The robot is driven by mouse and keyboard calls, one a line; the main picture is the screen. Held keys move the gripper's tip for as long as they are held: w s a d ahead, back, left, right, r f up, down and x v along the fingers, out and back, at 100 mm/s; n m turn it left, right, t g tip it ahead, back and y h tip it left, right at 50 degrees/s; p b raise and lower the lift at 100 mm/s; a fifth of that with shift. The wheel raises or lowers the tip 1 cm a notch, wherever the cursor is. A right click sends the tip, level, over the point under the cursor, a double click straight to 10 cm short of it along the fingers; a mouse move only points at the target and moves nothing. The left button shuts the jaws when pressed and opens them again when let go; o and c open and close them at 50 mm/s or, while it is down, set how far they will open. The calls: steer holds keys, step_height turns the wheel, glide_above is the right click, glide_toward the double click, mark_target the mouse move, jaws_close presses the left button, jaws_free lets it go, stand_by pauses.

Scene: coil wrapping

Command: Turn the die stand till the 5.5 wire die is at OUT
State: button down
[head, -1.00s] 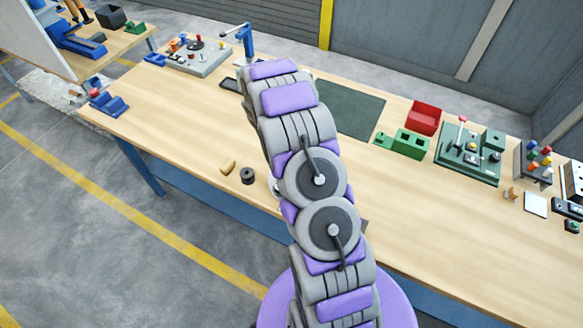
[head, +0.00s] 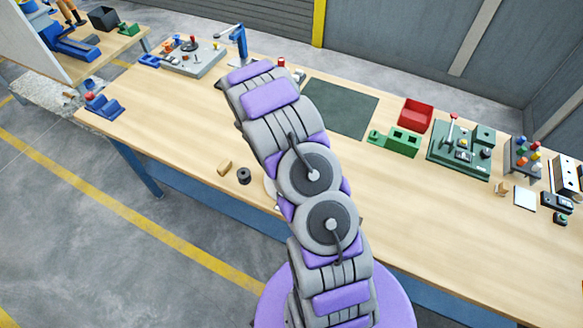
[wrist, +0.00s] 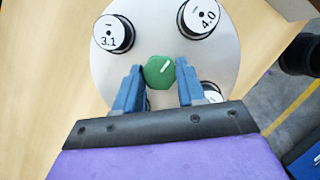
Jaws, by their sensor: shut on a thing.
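The die stand, a round pale plate (wrist: 150,25), fills the middle of the wrist view. On it stand a die marked 3.1 (wrist: 113,34) at upper left and a die marked 4.0 (wrist: 198,18) at upper right. More dies are partly hidden behind my fingers, and their numbers cannot be read. My gripper (wrist: 160,75) is shut on the green knob (wrist: 158,71) at the plate's centre; a white line on the knob points right and slightly up. No OUT mark is readable. In the head view my arm hides most of the stand.
The wooden bench (head: 430,210) carries a red bin (head: 416,113), green blocks (head: 394,141) and a green fixture (head: 461,148) to the right. A dark cylinder (head: 244,176) and a tan block (head: 225,168) lie near the front edge. The dark mat (head: 340,107) is clear.

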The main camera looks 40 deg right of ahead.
steer(key=shift+n, duration=0.5)
stand_by(0.3)
steer(key=c, duration=0.7)
jaws_free()
steer(key=shift+d, duration=0.1)
steer(key=v, duration=1.7)
steer(key=shift+s+r+p, duration=0.1)
steer(key=shift+s+p, duration=0.15)
steer(key=shift+p, duration=0.15)
steer(key=shift+a, duration=0.2)
